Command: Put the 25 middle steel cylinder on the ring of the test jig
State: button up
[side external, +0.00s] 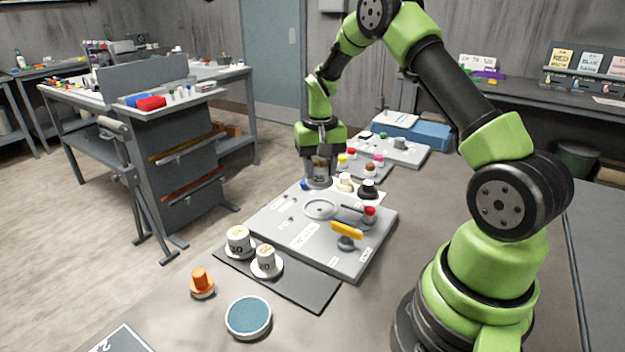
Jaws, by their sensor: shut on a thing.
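My gripper (318,172) points down behind the far edge of the test jig (290,244). It is shut on a grey steel cylinder (319,181), mostly hidden between the fingers; its number is not readable. The jig's pale round ring (320,209) lies bare on the light grey plate, nearer the camera than my gripper. Two light cylinders with number labels, a left one (239,239) and a right one (266,259), stand on white discs on the dark mat. I cannot tell the gap under the held cylinder.
A yellow lever (347,231) and a red knob (369,211) stand up on the jig's right side. Cream and black knobbed pieces (368,188) stand close right of my gripper. An orange knobbed weight (201,282) and a teal round pad (249,317) are in front.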

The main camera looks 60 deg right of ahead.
jog(key=shift+d+f, duration=0.1)
jog(key=shift+f, duration=2.9)
jog(key=shift+f, duration=0.6)
jog(key=o, duration=1.2)
jog(key=shift+c, duration=0.2)
jog(key=o, duration=0.5)
jog(key=shift+c, duration=0.2)
jog(key=shift+r, duration=4)
